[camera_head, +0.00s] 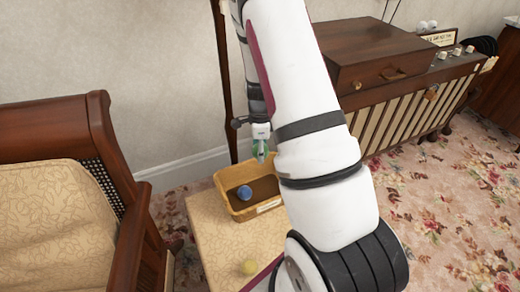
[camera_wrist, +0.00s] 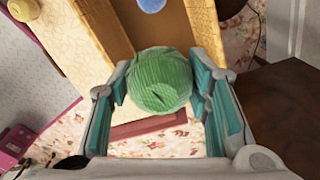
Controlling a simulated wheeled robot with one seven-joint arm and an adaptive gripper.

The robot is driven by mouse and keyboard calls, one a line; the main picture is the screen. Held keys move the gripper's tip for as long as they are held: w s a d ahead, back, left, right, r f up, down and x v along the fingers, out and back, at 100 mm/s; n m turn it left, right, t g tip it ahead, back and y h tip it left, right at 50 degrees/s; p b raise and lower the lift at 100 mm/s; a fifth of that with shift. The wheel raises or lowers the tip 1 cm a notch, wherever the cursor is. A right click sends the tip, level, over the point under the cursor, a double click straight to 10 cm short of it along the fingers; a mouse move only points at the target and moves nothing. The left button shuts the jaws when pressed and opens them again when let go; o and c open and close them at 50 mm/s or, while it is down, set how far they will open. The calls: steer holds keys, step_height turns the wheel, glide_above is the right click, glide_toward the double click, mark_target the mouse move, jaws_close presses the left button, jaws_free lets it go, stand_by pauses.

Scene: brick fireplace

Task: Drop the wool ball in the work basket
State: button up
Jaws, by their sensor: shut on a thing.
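The green wool ball (camera_wrist: 160,82) is held between the two teal-padded fingers of my gripper (camera_head: 261,150). A small part of the ball shows green between the fingers in the head view. My gripper points down and is shut on the ball, over the back part of the work basket as seen in the head view. The work basket (camera_head: 238,211) is a yellow-tan open box with a white label on its front wall. Its wall also shows in the wrist view (camera_wrist: 205,30). A blue ball (camera_head: 244,192) lies inside it. My arm hides the basket's right side.
The basket stands on a small cream-topped table (camera_head: 215,240). A yellow ball (camera_head: 249,267) lies on the tabletop in front. A wooden cane-sided armchair (camera_head: 60,200) is at left. A dark wooden cabinet (camera_head: 365,60) is at right. Flowered carpet (camera_head: 450,190) is open at right.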

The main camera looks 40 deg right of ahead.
steer(key=shift+f+b, duration=1.25)
steer(key=shift+f, duration=0.55)
steer(key=o, duration=1.2)
steer(key=shift+r, duration=0.15)
step_height(320, 180, up, 12)
steer(key=shift+f, duration=0.1)
